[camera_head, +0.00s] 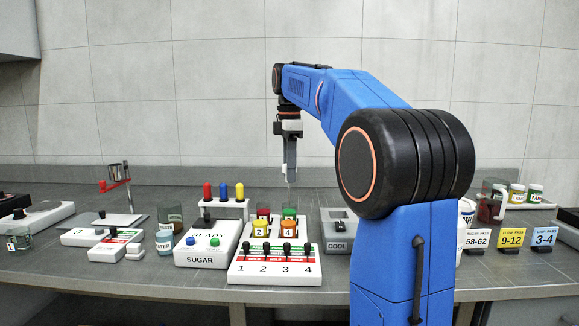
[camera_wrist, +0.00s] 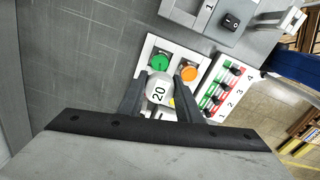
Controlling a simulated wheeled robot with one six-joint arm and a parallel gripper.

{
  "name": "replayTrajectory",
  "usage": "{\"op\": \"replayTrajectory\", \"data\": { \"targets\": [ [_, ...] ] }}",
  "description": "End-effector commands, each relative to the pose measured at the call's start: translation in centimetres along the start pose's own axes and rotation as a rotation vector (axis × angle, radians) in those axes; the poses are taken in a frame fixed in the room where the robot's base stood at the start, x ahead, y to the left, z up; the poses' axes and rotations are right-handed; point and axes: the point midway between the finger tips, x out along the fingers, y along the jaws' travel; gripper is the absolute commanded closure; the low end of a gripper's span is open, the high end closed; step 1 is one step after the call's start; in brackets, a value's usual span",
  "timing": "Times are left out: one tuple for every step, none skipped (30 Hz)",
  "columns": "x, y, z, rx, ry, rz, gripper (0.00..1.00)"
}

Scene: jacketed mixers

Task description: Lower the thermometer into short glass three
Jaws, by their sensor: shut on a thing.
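My gripper (camera_head: 290,170) points down and is shut on the thermometer, whose round pale head marked 20 (camera_wrist: 158,91) sits between the fingers in the wrist view. Its thin stem (camera_head: 289,188) hangs upright in the head view, in line with the glass of green liquid (camera_head: 289,211). I cannot tell whether the tip is above or inside that glass. The green glass (camera_wrist: 159,61) shows just beyond the thermometer head in the wrist view. Glasses with red (camera_head: 263,212), yellow marked 2 (camera_head: 260,228) and orange marked 4 (camera_head: 288,232) stand around it.
A panel with levers numbered 1 to 4 (camera_head: 275,266) stands in front of the glasses. The glasses stand close together.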

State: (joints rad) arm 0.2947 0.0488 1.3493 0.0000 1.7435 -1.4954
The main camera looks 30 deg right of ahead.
Motion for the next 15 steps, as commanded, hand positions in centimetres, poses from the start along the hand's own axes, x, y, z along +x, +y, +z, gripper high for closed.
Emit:
{"op": "replayTrajectory", "data": {
  "targets": [
    [0.2,0.0,0.0,0.000,0.000,0.000,0.90],
    [0.3,0.0,0.0,0.000,0.000,0.000,0.90],
    [0.5,0.0,0.0,0.000,0.000,0.000,0.90],
    [0.6,0.0,0.0,0.000,0.000,0.000,0.90],
    [0.7,0.0,0.0,0.000,0.000,0.000,0.90],
    [0.9,0.0,0.0,0.000,0.000,0.000,0.90],
    [1.0,0.0,0.0,0.000,0.000,0.000,0.90],
    [1.1,0.0,0.0,0.000,0.000,0.000,0.90],
    [1.3,0.0,0.0,0.000,0.000,0.000,0.90],
    [1.4,0.0,0.0,0.000,0.000,0.000,0.90],
    [1.5,0.0,0.0,0.000,0.000,0.000,0.90],
    [1.7,0.0,0.0,0.000,0.000,-0.001,0.90],
    [1.8,0.0,0.0,0.000,0.000,-0.001,0.90],
    [1.9,0.0,0.0,0.000,0.000,-0.001,0.90],
    [2.1,0.0,0.0,0.000,0.000,-0.001,0.90]
  ]
}}
